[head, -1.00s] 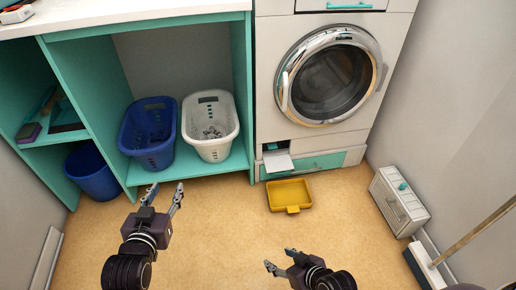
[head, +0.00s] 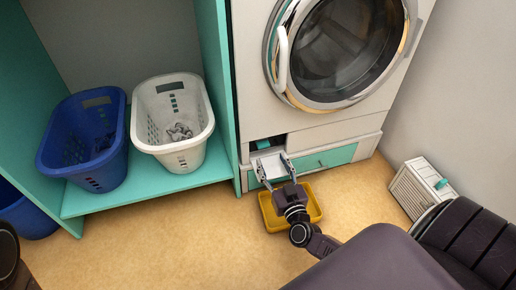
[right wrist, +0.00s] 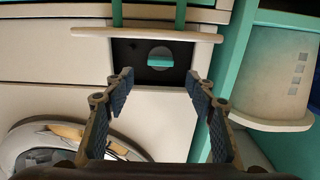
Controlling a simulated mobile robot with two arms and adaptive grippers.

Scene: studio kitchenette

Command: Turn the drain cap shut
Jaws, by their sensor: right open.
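In the head view only a teal bit of the cap (head: 262,144) shows in the opening. A white flap (right wrist: 145,34) hangs open at the recess. My right gripper (head: 272,168) is open and empty, with its fingers in front of the recess and apart from the cap. My left gripper is out of view; only a dark part of my arm shows at the left edge.
A yellow tray (head: 315,210) lies on the floor under my right gripper. White (head: 200,155) and blue (head: 112,175) baskets stand on the teal shelf to the left. The floor at front left is clear.

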